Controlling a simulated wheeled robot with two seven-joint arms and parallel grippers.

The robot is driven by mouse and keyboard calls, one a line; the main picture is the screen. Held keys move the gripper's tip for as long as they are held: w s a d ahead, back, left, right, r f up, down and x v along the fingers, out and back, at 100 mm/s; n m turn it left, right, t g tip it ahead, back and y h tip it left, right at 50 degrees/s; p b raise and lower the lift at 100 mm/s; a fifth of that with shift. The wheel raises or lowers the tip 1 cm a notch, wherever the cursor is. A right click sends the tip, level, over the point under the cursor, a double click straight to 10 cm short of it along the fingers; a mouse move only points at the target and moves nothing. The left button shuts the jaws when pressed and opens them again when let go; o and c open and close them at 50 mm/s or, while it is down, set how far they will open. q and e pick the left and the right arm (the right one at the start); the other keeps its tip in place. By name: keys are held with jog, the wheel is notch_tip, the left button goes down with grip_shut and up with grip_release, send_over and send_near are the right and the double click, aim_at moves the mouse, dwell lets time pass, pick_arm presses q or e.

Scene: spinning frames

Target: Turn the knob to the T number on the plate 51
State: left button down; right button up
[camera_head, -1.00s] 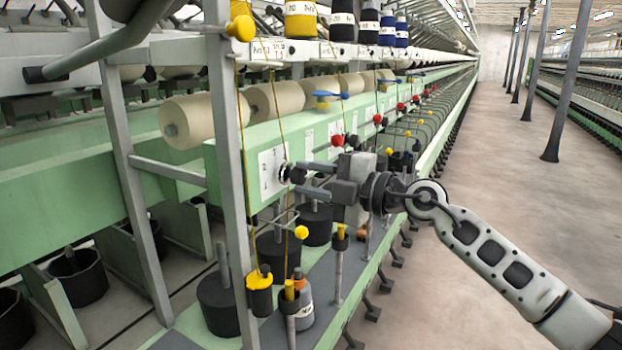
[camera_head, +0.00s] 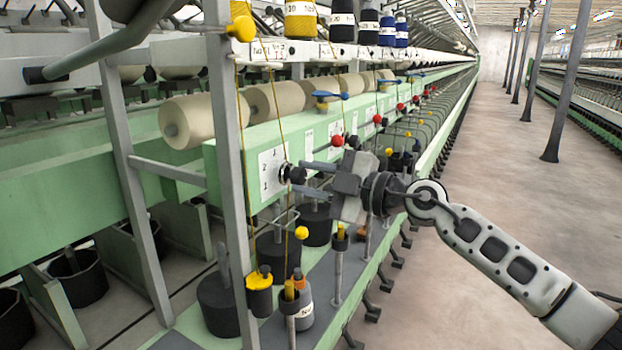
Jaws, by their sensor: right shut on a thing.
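The dial plate (camera_head: 268,164) is a white panel on the green machine front, left of centre. It bears small dark marks that look like digits, too small to read surely. A small black knob (camera_head: 287,173) stands out from its right part; the knob's pointer cannot be made out. My right gripper (camera_head: 309,178) comes in from the right with its two dark fingers at the knob, shut on it. The fingers and grey gripper body are tilted. My left gripper is not in view. No plate number 51 can be read.
A grey upright post (camera_head: 230,190) stands just left of the dial plate. A red ball-ended lever (camera_head: 337,141) and a blue lever (camera_head: 335,96) are above my gripper. Yellow-topped spindles (camera_head: 259,280) and dark pots stand below. The aisle floor (camera_head: 500,190) at right is clear.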

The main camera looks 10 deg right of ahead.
jog(key=o, duration=1)
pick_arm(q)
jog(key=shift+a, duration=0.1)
pick_arm(e)
jog(key=shift+d, duration=0.1)
pick_arm(q)
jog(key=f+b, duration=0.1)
jog(key=b, duration=0.1)
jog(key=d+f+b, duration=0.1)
jog(key=b, duration=0.1)
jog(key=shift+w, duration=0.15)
pick_arm(e)
jog(key=v, duration=1.6)
